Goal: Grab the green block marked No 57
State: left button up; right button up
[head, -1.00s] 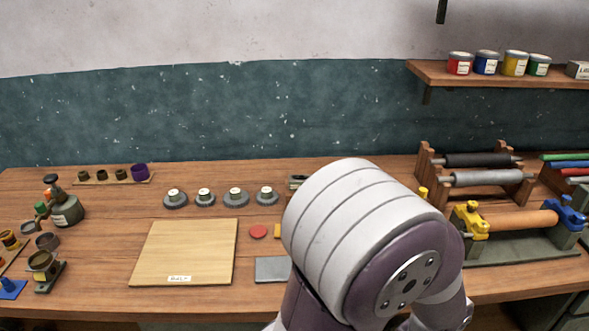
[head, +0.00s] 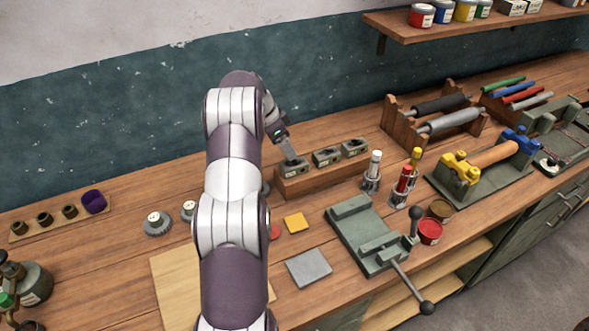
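Three grey-green blocks with small labels sit in a row on a wooden stand (head: 325,174) at the middle of the bench. They are the left block (head: 294,170), the middle block (head: 326,158) and the right block (head: 355,147). The label numbers are too small to read, so I cannot tell which is No 57. My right gripper (head: 290,152) points down at the left block from above and behind, its fingertips at or very near the block's top. Whether the fingers are open or shut on it cannot be told. My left gripper is not in view.
Right of the stand are marker holders (head: 371,179) and a grey press (head: 372,236) with a lever. A roller rack (head: 393,130) stands behind. A grey plate (head: 309,268) and yellow square (head: 296,222) lie in front. My arm hides part of the wooden board (head: 174,287).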

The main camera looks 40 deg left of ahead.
aim_at(294, 162)
pick_arm(q)
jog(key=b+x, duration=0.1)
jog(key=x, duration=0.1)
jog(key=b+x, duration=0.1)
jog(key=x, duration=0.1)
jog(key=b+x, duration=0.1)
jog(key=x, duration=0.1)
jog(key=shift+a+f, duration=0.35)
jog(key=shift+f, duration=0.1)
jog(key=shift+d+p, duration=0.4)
jog(key=shift+p, duration=0.55)
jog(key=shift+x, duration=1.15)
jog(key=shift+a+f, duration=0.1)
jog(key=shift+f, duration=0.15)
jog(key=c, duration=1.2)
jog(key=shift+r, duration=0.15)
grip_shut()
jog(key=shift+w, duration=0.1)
pick_arm(e)
jog(key=shift+w+a+f, duration=0.1)
jog(key=shift+a+f, duration=0.05)
jog(key=shift+f, duration=0.5)
jog(key=shift+w+a+f, duration=0.1)
jog(key=shift+a+f, duration=0.05)
jog(key=shift+f, duration=0.45)
